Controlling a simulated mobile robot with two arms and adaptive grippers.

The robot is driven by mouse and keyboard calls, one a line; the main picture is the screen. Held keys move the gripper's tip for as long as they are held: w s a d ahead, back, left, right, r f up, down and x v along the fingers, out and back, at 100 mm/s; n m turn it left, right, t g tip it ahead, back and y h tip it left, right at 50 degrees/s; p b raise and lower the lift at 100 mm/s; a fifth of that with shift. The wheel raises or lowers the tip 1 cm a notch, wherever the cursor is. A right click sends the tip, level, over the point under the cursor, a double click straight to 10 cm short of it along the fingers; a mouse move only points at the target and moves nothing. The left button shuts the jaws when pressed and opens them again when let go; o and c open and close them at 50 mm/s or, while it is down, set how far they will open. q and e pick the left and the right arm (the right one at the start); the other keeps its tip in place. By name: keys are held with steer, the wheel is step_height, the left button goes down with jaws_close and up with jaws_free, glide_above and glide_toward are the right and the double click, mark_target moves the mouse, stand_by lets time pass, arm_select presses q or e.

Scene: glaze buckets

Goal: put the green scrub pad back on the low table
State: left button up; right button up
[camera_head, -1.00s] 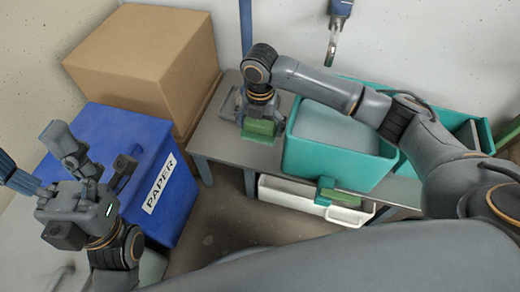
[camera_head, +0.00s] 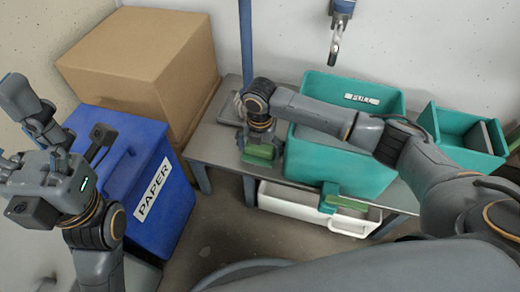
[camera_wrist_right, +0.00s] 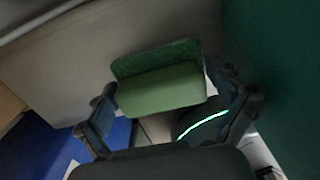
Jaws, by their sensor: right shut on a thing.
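My right gripper (camera_head: 262,143) is shut on the green scrub pad (camera_head: 258,156), over the low grey table (camera_head: 215,148) left of the large teal tub. In the right wrist view the pad (camera_wrist_right: 160,88) lies across between the two fingers (camera_wrist_right: 165,108), with the grey tabletop behind it. I cannot tell whether the pad touches the tabletop. My left gripper (camera_head: 22,140) is at the left edge of the head view, fingers apart and empty, away from the table.
The large teal tub (camera_head: 340,165), labelled FULL, stands close right of the pad. A smaller teal bin (camera_head: 470,150) is farther right. A white bin (camera_head: 290,200) sits below, with a green block (camera_head: 345,203) at its rim. A blue PAPER bin (camera_head: 115,135) and cardboard box (camera_head: 120,65) stand left.

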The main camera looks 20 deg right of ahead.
steer(key=o, duration=0.7)
steer(key=shift+f, duration=0.15)
steer(key=shift+c, duration=0.2)
